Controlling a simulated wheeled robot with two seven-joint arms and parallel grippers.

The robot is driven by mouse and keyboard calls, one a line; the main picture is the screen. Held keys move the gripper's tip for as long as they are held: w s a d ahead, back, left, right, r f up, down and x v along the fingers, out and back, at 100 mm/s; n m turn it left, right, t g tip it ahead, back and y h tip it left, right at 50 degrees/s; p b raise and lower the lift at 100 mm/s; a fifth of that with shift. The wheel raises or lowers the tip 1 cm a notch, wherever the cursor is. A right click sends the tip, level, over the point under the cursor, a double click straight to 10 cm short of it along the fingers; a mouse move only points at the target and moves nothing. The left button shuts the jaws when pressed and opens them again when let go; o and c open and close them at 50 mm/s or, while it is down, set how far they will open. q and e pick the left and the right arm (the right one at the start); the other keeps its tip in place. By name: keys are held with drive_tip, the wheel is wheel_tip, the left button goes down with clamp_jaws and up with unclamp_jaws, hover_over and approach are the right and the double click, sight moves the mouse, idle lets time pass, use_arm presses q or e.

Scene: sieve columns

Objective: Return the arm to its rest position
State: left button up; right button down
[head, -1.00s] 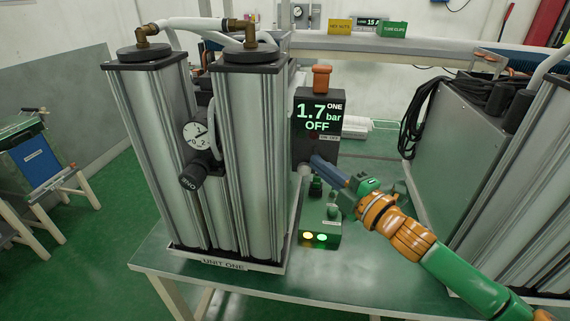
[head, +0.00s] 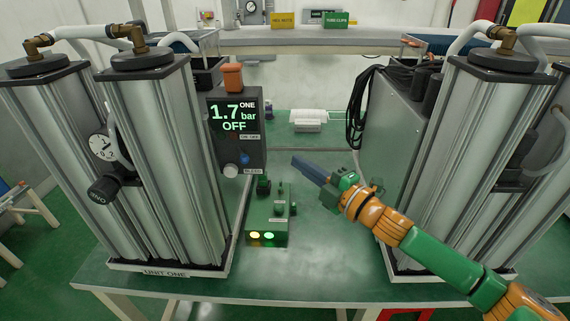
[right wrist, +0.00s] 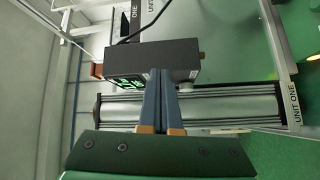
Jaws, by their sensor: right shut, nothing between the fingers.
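My right gripper (head: 308,168) is shut and empty in the head view. It hangs in the gap between the two sieve units, above the green table (head: 330,262), to the right of the dark control box (head: 237,135). The box display reads ONE, 1.7 bar, OFF. In the right wrist view my shut fingers (right wrist: 160,75) lie in front of the same box (right wrist: 180,60), with the unit one columns (right wrist: 235,108) beyond. My left gripper is not in view.
Unit one (head: 165,165) stands on the left with a round gauge (head: 103,147) and black knob. A grey cabinet (head: 400,135) and another column pair (head: 480,150) stand at right, close to my arm. A small green box (head: 267,222) with two lit lamps sits between. The front middle of the table is clear.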

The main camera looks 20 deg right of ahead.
drive_tip(key=s+a+f+m+g+h, duration=0.3)
drive_tip(key=s+f+m, duration=0.15)
drive_tip(key=f, duration=0.45)
drive_tip(key=s+a+f+m+g+h, duration=0.2)
drive_tip(key=s+a+f+m, duration=0.15)
drive_tip(key=f+m, duration=0.35)
drive_tip(key=s+f+m+g+h, duration=0.1)
drive_tip(key=s+f+m+g, duration=0.3)
drive_tip(key=s, duration=0.6)
drive_tip(key=s+f+m+g+h, duration=0.1)
drive_tip(key=s+f+m+g, duration=0.25)
drive_tip(key=s+f, duration=0.45)
drive_tip(key=s+f+n+g, duration=0.1)
drive_tip(key=s+f+g, duration=0.3)
drive_tip(key=f, duration=1.2)
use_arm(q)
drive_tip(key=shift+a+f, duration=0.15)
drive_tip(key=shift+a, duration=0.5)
use_arm(e)
drive_tip(key=s+d+f, duration=0.2)
drive_tip(key=s+f, duration=0.8)
drive_tip(key=s, duration=0.2)
drive_tip(key=shift+s+d, duration=0.3)
drive_tip(key=shift+d, duration=0.1)
